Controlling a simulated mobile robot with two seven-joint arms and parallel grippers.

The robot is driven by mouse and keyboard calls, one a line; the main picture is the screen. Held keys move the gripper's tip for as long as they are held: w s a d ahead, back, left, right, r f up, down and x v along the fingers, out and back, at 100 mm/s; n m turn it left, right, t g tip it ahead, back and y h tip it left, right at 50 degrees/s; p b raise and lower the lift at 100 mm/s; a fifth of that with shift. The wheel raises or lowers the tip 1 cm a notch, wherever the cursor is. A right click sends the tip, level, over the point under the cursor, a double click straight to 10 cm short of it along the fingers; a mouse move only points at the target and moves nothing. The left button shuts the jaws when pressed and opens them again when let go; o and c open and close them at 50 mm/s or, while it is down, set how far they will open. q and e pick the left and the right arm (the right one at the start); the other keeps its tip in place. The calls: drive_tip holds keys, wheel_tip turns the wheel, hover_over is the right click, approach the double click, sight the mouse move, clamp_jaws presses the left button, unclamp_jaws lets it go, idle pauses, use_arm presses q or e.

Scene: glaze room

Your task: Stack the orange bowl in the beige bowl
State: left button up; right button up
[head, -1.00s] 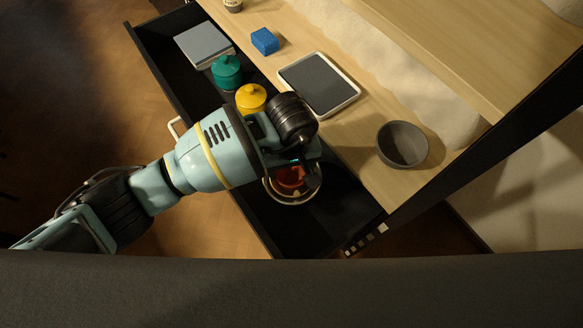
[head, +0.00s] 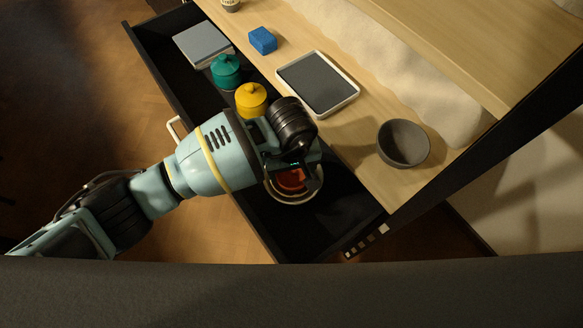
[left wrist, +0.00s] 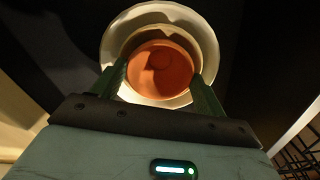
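The orange bowl (head: 290,179) sits inside the round rim of the beige bowl (head: 302,203), in the open drawer under my left gripper. In the left wrist view, the orange bowl (left wrist: 160,72) is centred within the pale rings of the beige bowl (left wrist: 209,45). My left gripper (head: 300,172) is directly above them. In the left wrist view, its two fingers (left wrist: 160,72) are spread apart, one on each side of the orange bowl, and overlap the beige bowl in the picture. Any finger contact is hard to see. My right gripper is out of view.
The black drawer (head: 340,225) also holds a yellow lidded pot (head: 251,98), a teal lidded pot (head: 227,72) and a grey box (head: 202,43). On the counter are a blue block (head: 263,40), a framed tray (head: 318,82) and a dark grey bowl (head: 403,144). The drawer's near end is empty.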

sight(291, 182)
use_arm(q)
drive_tip(key=shift+o, duration=1.1)
drive_tip(key=shift+s+a+f, duration=0.35)
drive_tip(key=shift+a+f, duration=0.05)
drive_tip(key=shift+f, duration=0.3)
drive_tip(key=shift+r, duration=0.2)
drive_tip(key=shift+o, duration=0.4)
wheel_tip(291, 182, up, 13)
drive_tip(key=p, duration=0.3)
drive_tip(key=shift+w+d+f, duration=0.15)
drive_tip(key=shift+w, duration=0.1)
drive_tip(key=shift+r+p, duration=0.3)
